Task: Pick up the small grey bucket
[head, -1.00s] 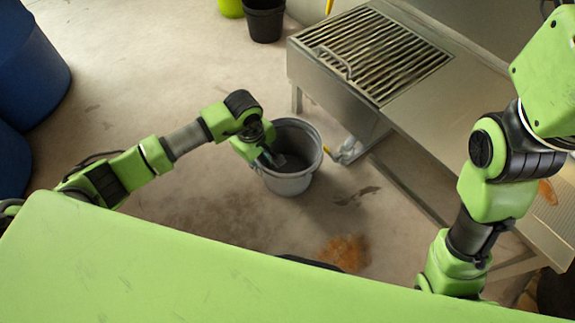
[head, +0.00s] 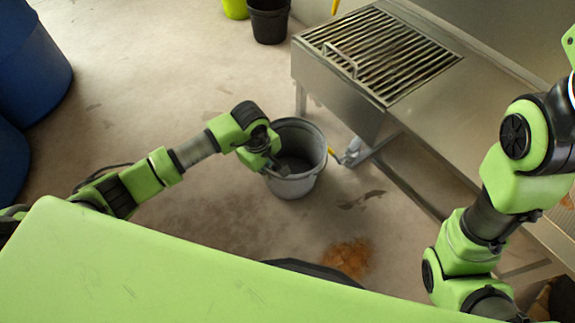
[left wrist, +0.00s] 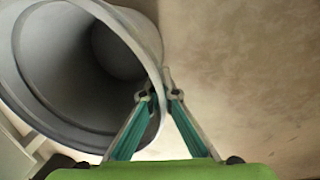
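The small grey bucket (head: 296,187) stands upright near the middle of the head view, its dark inside open upward. In the left wrist view the bucket (left wrist: 60,70) fills the upper left, its rim running down between my fingers. My left gripper (head: 272,168) is at the bucket's near left rim. In the left wrist view the left gripper (left wrist: 160,95) has one finger inside the wall and one outside, the tips drawn close on the rim. The fingertips are partly hidden in the head view. My right gripper is out of view.
A metal bench with a slatted grate (head: 380,50) stands right of the bucket, its legs close by. A black bucket (head: 269,22) and a yellow-green one (head: 235,8) are at the back. Blue barrels (head: 35,75) stand left. Open floor lies left of the bucket.

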